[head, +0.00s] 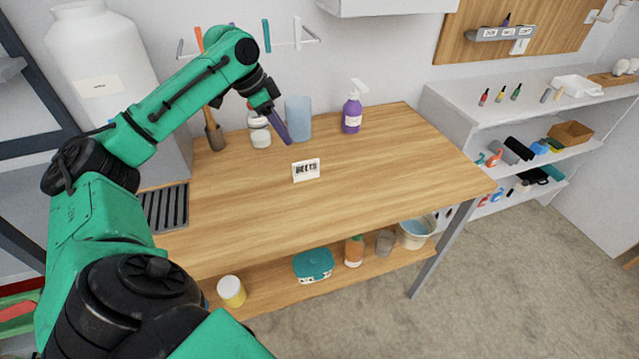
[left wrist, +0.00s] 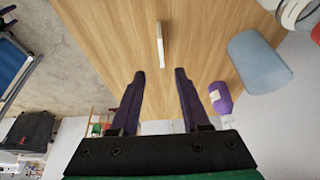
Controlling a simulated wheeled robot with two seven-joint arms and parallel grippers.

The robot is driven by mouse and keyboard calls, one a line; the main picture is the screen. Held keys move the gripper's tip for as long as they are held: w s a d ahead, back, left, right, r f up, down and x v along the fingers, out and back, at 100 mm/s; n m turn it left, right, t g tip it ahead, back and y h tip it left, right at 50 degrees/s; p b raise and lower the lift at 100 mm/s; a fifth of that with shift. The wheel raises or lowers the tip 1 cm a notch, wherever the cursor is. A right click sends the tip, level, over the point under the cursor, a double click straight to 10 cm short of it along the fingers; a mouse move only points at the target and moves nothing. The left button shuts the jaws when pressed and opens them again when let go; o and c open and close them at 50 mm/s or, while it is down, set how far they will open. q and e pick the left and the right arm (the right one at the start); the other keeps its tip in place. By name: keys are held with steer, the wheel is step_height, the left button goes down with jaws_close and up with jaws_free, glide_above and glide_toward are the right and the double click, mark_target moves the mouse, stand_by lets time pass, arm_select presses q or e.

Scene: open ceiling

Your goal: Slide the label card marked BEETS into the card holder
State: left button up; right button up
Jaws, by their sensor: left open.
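The white label card (head: 306,170) marked BEETS stands near upright on the wooden table, its lettering facing me. In the left wrist view the card (left wrist: 160,45) shows nearly edge-on, a thin pale strip ahead of the fingertips and roughly centred between them. My left gripper (head: 286,138) is open and empty, with dark purple fingers, behind and slightly left of the card. Its two fingers (left wrist: 160,74) stand apart from the card. A grey holder (head: 500,34) with several small white labels is on the wooden wall panel at upper right; their lettering is too small to read. My right gripper is out of view.
On the table (head: 235,220), a purple spray bottle (head: 352,112), a blue cylinder (head: 298,118) and a white jar (head: 261,138) stand along the back. A dark slatted tray (head: 163,207) is at left. The table's front and right are clear. White shelves (head: 530,110) hold small items.

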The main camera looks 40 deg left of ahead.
mark_target(305, 162)
arm_select(q)
steer(key=x, duration=0.4)
steer(key=p+x, duration=0.1)
steer(key=x, duration=0.2)
steer(key=shift+w+f, duration=0.35)
steer(key=shift+w+d+f+p, duration=0.2)
steer(key=shift+d+f+p, duration=0.1)
steer(key=shift+f+p, duration=0.15)
steer(key=shift+w+d+f+p, duration=0.15)
steer(key=shift+d+f+p, duration=0.15)
steer(key=shift+f, duration=0.3)
steer(key=x, duration=0.2)
steer(key=shift+w+a+f, duration=0.15)
steer(key=shift+w+f, duration=0.05)
steer(key=shift+f, duration=0.25)
jaws_close()
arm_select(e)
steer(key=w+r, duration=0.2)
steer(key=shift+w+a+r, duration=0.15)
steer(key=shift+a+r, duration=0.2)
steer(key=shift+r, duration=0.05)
